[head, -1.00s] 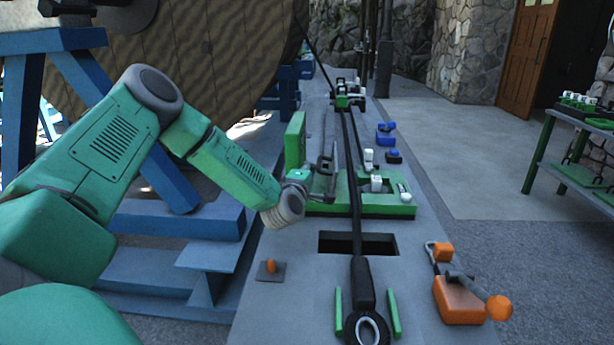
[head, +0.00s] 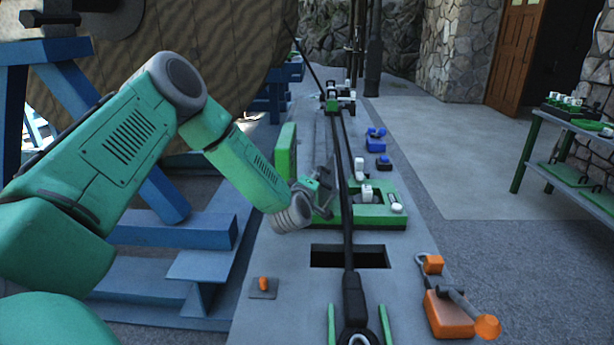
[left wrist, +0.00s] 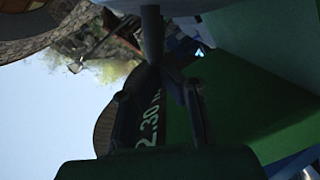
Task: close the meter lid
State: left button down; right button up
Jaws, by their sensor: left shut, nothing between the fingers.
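The meter lid (head: 286,152) is a green panel standing upright, open, at the left end of the green meter base (head: 385,222) on the grey bench. My left gripper (head: 325,197) is just right of the lid, over the left part of the base. It is shut and empty. In the left wrist view the shut fingers (left wrist: 155,62) are in front of a dark face with pale "2.30" lettering (left wrist: 150,132) and a large green surface (left wrist: 240,95). Whether the fingers touch the lid cannot be told. My right gripper is not in view.
A black cable (head: 343,180) runs along the bench across the base, over a dark slot (head: 375,257). An orange clamp lever (head: 450,312) is at front right, and a small orange knob (head: 263,284) at front left. Blue reel supports (head: 180,225) stand left.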

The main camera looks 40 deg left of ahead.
aim_at(336, 178)
pick_arm(q)
jog(key=shift+w+d+r+m+p, duration=0.2)
jog(key=shift+w+d+m+p, duration=0.35)
jog(key=shift+m, duration=0.35)
jog(key=w+d+m, duration=0.1)
jog(key=w+d+m+g+p, duration=0.1)
jog(key=d+m, duration=0.1)
jog(key=shift+w+d+f+m+g+y+p, duration=0.35)
jog(key=shift+d+m+g+p, duration=0.1)
jog(key=shift+m, duration=0.35)
jog(key=shift+w+d+f+m+g, duration=0.4)
jog(key=shift+w+f+m, duration=0.2)
jog(key=shift+m, duration=0.4)
jog(key=shift+w+d+f, duration=0.15)
jog(key=shift+d+f, duration=0.15)
jog(key=shift+d, duration=0.05)
jog(key=shift+d+f, duration=0.1)
